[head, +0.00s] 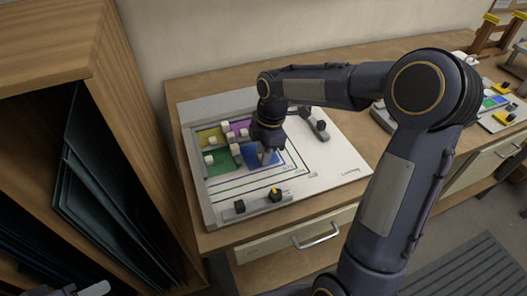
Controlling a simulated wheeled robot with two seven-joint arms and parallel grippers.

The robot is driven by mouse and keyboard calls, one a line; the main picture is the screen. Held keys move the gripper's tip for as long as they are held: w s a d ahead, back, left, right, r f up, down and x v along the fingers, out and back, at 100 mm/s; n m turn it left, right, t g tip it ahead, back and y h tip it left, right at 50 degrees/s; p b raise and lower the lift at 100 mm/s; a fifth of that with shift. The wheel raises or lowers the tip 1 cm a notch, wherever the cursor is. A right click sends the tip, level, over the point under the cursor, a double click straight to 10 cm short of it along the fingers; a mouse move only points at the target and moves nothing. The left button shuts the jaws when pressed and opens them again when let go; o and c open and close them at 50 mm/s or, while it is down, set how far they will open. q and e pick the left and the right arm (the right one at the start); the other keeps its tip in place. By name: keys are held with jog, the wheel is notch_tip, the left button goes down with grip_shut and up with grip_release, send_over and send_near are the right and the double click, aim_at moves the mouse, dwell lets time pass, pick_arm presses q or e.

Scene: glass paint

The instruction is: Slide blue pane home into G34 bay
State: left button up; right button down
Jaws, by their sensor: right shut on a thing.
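The blue pane (252,167) lies flat on the white board (335,150) on the workbench, next to a green pane (219,163) and below a purple pane (238,127). My right gripper (268,158) reaches down over the blue pane from the right and is shut on it. The fingers and wrist hide part of the pane and its upper edge. Printed outlines and small labels run along its right and lower sides; I cannot read G34 there. A pale part at the bottom left edge (95,289) seems to be my left gripper, mostly cut off.
A yellow pane (209,139) and several white blocks sit on the board. Dark clamps stand on a bar (258,203) along the front and on another (315,123) at the upper right. A wooden rack (130,130) with dark sheets stands close at left.

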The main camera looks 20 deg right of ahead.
jog(key=shift+w+a+p, duration=0.3)
jog(key=shift+w+a, duration=0.55)
jog(key=shift+w, duration=0.1)
dwell(1.0)
jog(key=shift+a, duration=0.1)
dwell(0.7)
jog(key=c, duration=1.2)
grip_release()
jog(key=shift+w, duration=0.1)
jog(key=shift+r, duration=0.15)
notch_tip(320, 180, up, 7)
jog(key=p, duration=0.6)
